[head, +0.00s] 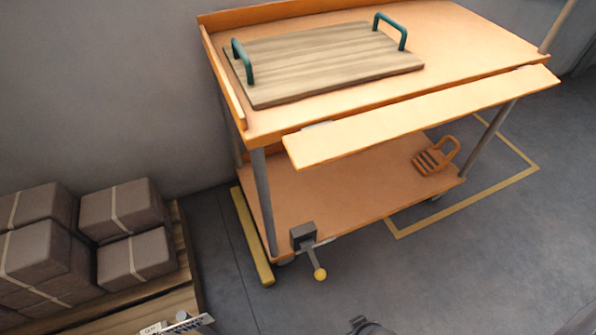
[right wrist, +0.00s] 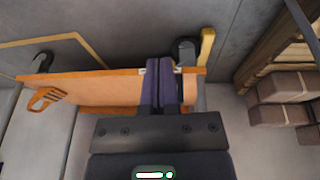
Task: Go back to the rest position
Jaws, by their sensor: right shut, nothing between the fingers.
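My right gripper (right wrist: 163,66) shows in the right wrist view with its two dark fingers together and nothing between them. In that view it lies in front of the trolley's orange lower shelf (right wrist: 100,92). I cannot tell whether it touches the shelf. My left gripper does not show in either view. A small dark part at the bottom edge of the head view is too cut off to identify.
An orange trolley (head: 470,30) carries a wooden board (head: 330,62) with two green handles. A front flap (head: 430,112) juts out. An orange slotted object (head: 432,162) sits on the lower shelf. Wrapped boxes (head: 135,258) stand on a pallet at left. Floor (head: 480,270) at right is clear.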

